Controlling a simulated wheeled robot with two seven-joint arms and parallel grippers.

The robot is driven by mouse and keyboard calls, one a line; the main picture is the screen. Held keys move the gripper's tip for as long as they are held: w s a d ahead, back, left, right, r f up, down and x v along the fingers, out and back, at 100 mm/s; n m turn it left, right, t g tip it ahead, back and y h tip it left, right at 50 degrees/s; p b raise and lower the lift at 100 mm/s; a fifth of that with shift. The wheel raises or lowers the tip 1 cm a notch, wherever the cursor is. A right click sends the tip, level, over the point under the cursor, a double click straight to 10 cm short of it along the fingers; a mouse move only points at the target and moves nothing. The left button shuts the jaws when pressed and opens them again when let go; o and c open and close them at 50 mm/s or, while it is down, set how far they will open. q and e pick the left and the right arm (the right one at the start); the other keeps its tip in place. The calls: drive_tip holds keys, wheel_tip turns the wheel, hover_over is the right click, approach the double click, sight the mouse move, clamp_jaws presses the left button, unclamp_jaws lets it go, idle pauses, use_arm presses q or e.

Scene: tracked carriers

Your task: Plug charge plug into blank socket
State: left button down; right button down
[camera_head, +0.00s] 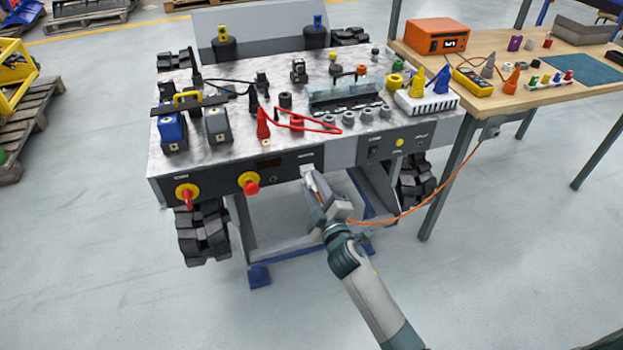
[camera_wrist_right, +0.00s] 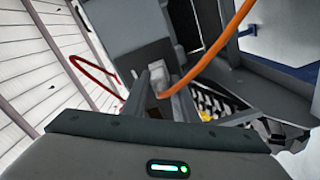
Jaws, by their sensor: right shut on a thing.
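My right gripper (camera_head: 315,188) is up against the front panel (camera_head: 335,160) of the tracked carrier. It is shut on the charge plug, a grey block that shows between the fingers in the right wrist view (camera_wrist_right: 180,80). An orange cable (camera_head: 410,208) runs from the plug; it also arcs across the right wrist view (camera_wrist_right: 222,45). The gripper and plug cover the panel spot in front of them, so the blank socket is hidden. I cannot tell how far the plug sits in it. My left gripper is not in view.
The carrier top (camera_head: 225,165) holds several connectors, a red cable loop (camera_head: 300,122) and clamps. A red-handled switch (camera_head: 187,193) and a red knob (camera_head: 250,184) stick out left of my gripper. A wooden bench (camera_head: 478,103) with an orange box (camera_head: 436,36) stands right. The floor in front is clear.

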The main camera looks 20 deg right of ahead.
drive_tip(key=shift+s, duration=0.35)
drive_tip(key=shift+s, duration=0.15)
drive_tip(key=shift+s, duration=0.45)
drive_tip(key=shift+s, duration=0.2)
drive_tip(key=shift+s+d+p, duration=0.1)
drive_tip(key=shift+s+p, duration=0.55)
drive_tip(key=shift+s, duration=1.05)
